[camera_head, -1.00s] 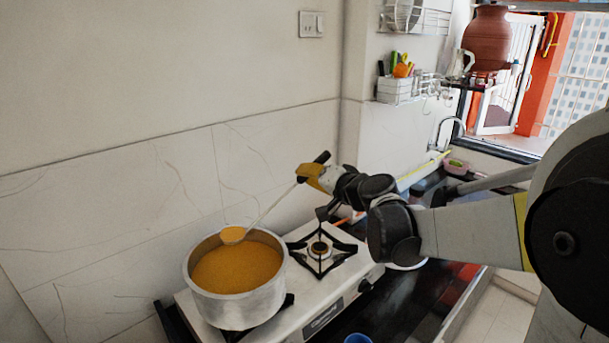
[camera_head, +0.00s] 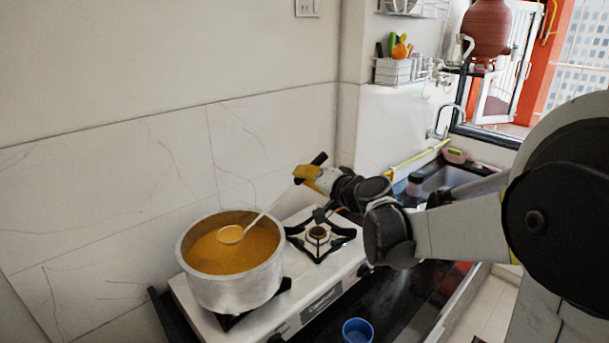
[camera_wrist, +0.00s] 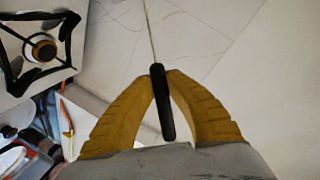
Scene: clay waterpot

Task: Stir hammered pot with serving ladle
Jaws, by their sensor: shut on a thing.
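The hammered pot (camera_head: 235,291) is a wide metal pot of orange-yellow liquid on the left burner of the stove. My gripper (camera_head: 309,172) is right of and above the pot, shut on the black handle end of the serving ladle (camera_head: 231,234). The wrist view shows the black handle (camera_wrist: 162,103) between the two yellow fingers (camera_wrist: 165,74). The ladle's thin shaft slants down to the left, and its bowl shows within the pot's opening, at or just above the liquid; I cannot tell whether it touches. The ladle's bowl is outside the wrist view.
The white stove (camera_head: 330,279) has an empty right burner (camera_head: 318,236). A tiled wall (camera_head: 120,190) stands close behind. A blue cup (camera_head: 357,331) is on the dark counter in front. A sink (camera_head: 447,180), utensil rack (camera_head: 393,71) and clay pot (camera_head: 487,28) are at the right.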

